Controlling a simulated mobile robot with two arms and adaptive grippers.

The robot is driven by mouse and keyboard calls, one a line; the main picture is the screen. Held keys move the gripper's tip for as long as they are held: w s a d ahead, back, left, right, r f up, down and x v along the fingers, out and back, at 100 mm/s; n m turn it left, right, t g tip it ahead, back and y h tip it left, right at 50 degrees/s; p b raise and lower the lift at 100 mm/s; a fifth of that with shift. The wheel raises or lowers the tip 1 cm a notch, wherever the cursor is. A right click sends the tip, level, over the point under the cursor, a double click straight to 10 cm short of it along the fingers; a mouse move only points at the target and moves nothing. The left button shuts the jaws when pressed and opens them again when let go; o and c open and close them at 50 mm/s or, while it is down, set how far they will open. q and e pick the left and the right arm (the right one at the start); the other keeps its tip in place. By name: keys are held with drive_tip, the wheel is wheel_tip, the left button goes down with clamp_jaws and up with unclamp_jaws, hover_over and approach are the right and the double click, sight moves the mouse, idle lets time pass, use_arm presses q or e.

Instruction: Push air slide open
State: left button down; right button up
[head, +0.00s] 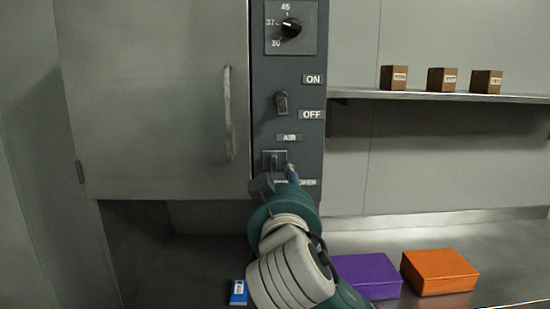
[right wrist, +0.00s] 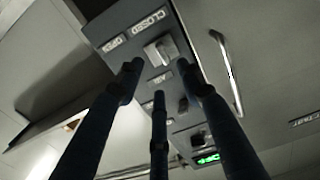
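The air slide (head: 274,160) is a small switch in a square plate on the dark control panel, under the AIR label (head: 289,137). An OPEN label (head: 308,182) shows partly at its lower right. In the right wrist view the slide's pale knob (right wrist: 160,52) shows beside the CLOSED and OPEN labels. I cannot tell its exact position along the slot. My right gripper (head: 280,175) is just below and in front of the slide and partly covers the labels. Its three fingers (right wrist: 163,82) are spread apart with nothing between them; contact with the knob is unclear. My left gripper is not in view.
The panel also has a temperature dial (head: 290,27) and an ON/OFF knob (head: 281,102). A closed door with a long handle (head: 228,113) is at left. A purple box (head: 368,274), an orange box (head: 439,271) and a blue packet (head: 238,291) lie below. A shelf (head: 430,96) holds small brown boxes.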

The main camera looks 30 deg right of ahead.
sight(276, 166)
drive_tip(key=p+x, duration=0.7)
drive_tip(key=x, duration=0.2)
drive_tip(key=shift+w+d, duration=0.1)
drive_tip(key=shift+w, duration=0.15)
clamp_jaws()
